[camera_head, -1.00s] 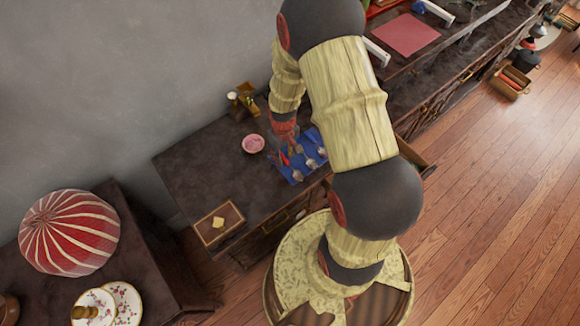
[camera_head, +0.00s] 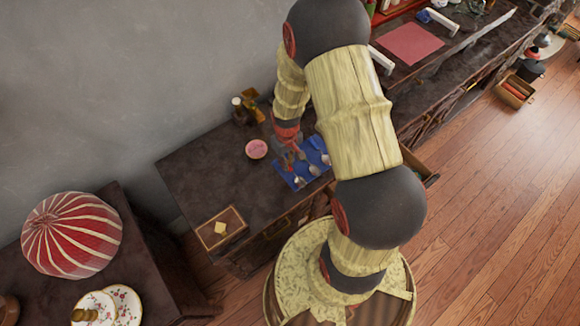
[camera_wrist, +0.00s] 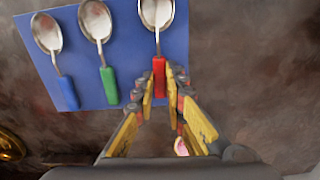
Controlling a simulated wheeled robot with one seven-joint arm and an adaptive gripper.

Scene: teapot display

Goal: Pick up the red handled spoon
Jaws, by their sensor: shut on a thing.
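The red handled spoon (camera_wrist: 158,16) has a silver bowl and a red handle. In the wrist view its bowl lies toward the top edge over a blue mat (camera_wrist: 85,85). My gripper (camera_wrist: 159,88) is shut on the red handle, one yellow finger on each side. I cannot tell whether the spoon is clear of the mat. In the head view my gripper (camera_head: 291,149) is small, at the mat (camera_head: 287,181) on the dark table, and the grip itself is hard to make out.
A green handled spoon (camera_wrist: 108,84) and a blue handled spoon (camera_wrist: 67,92) lie on the mat to the left. A pink bowl (camera_head: 256,149), small bottles (camera_head: 238,104) and a tray with a yellow piece (camera_head: 222,228) stand on the table.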

